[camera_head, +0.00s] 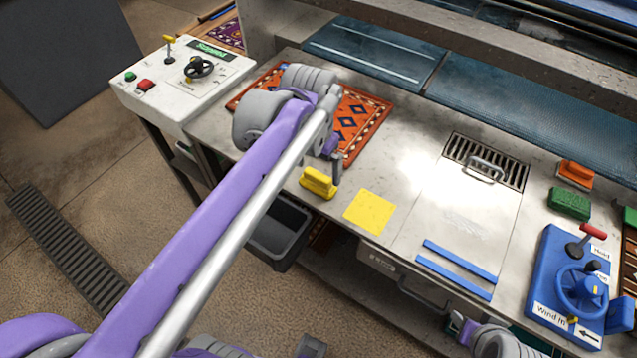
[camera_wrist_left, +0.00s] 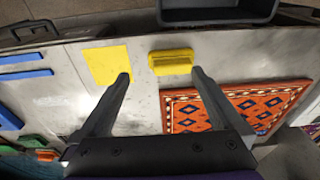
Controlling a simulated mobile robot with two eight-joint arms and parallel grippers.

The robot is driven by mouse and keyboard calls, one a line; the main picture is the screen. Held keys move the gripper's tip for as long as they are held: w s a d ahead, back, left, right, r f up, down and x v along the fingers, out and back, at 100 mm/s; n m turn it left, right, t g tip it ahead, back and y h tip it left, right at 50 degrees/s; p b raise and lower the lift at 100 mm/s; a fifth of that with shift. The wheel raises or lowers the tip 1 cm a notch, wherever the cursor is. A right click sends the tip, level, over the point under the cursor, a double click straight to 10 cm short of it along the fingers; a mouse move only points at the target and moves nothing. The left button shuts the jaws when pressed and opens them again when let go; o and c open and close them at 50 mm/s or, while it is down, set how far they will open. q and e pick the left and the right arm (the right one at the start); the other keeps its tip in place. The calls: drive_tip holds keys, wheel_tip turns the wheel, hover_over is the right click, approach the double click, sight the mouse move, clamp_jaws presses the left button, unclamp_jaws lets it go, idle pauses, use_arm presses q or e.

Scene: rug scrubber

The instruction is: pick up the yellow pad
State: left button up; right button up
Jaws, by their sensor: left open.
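A yellow block-like pad with a raised grip (camera_head: 318,182) sits on the metal worktop near its front edge. A flat yellow square (camera_head: 370,211) lies just right of it. My left gripper (camera_head: 334,165) is open and empty, above the worktop beside the block-like pad. In the left wrist view, the block-like pad (camera_wrist_left: 172,62) shows just beyond the gap between the open fingertips (camera_wrist_left: 161,75). The flat square (camera_wrist_left: 108,64) lies by the left finger's tip. My right gripper (camera_head: 468,326) shows partly at the bottom edge; its jaw state is unclear.
A patterned orange rug (camera_head: 362,118) lies under my left wrist. A white control box (camera_head: 185,85) stands left, and a blue wheel panel (camera_head: 575,285) right. Blue strips (camera_head: 457,268) and a drain grate (camera_head: 487,160) are on the worktop. A dark bin (camera_head: 280,232) hangs below the front edge.

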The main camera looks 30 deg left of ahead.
use_arm(q)
drive_tip(key=w+a+r+g, duration=0.2)
drive_tip(key=w, duration=0.2)
hover_over(318, 175)
drive_tip(key=f, duration=0.4)
drive_tip(key=shift+s+a+f+b, duration=0.15)
drive_tip(key=shift+s+f+b, duration=0.05)
drive_tip(key=shift+f+b, duration=0.2)
drive_tip(key=f, duration=0.5)
drive_tip(key=shift+w+f, duration=0.25)
drive_tip(key=shift+f, duration=0.1)
